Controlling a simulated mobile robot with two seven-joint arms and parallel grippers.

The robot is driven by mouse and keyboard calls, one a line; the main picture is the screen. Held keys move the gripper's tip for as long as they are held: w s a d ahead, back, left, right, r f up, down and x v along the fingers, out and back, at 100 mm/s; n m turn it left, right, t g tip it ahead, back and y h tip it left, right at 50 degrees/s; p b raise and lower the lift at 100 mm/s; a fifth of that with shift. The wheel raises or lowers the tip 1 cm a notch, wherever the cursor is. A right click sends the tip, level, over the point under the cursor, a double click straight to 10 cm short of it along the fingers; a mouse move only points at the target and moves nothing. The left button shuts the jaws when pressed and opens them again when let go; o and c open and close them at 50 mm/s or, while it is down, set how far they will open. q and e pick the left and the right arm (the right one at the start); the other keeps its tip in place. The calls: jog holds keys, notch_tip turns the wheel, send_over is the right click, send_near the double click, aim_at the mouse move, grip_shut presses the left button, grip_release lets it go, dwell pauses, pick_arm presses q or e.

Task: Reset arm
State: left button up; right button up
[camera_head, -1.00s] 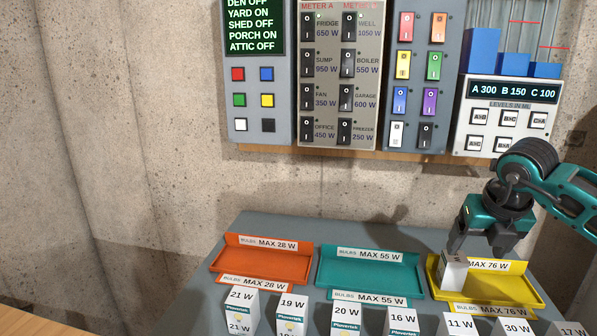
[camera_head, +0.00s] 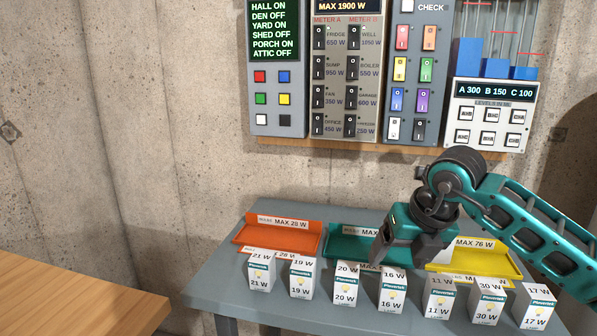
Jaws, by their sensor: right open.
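My right gripper (camera_head: 402,262) is open, pointing down in front of the trays. It covers part of the teal tray (camera_head: 345,250) and the left end of the yellow tray (camera_head: 490,263). The orange tray (camera_head: 300,240), labelled MAX 28 W, is at the left. My right arm reaches in from the right edge. I cannot make out the white box that was in the yellow tray; the gripper may hide it. My left gripper is not in view.
Several white bulb boxes, such as the 21 W box (camera_head: 261,274) and the 30 W box (camera_head: 487,302), stand in a row along the grey table's (camera_head: 225,290) front. A wall switch panel (camera_head: 346,75) hangs behind. A wooden surface (camera_head: 70,295) is at lower left.

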jog(key=s+a+f+m+g+y, duration=0.2)
jog(key=s+a+f+y, duration=0.3)
jog(key=s+a+y, duration=0.65)
jog(key=d+f+m+t+h, duration=0.4)
jog(key=d+f+m+t, duration=0.8)
jog(key=m, duration=0.7)
jog(key=s+d+f+m+g+h, duration=0.4)
jog(key=s+d+f+m+h, duration=0.35)
jog(key=s+d+f, duration=0.4)
jog(key=a+f+m, duration=0.1)
jog(key=a+m, duration=0.4)
jog(key=a, duration=0.6)
jog(key=shift+a+f+t, duration=0.3)
jog(key=shift+a, duration=0.1)
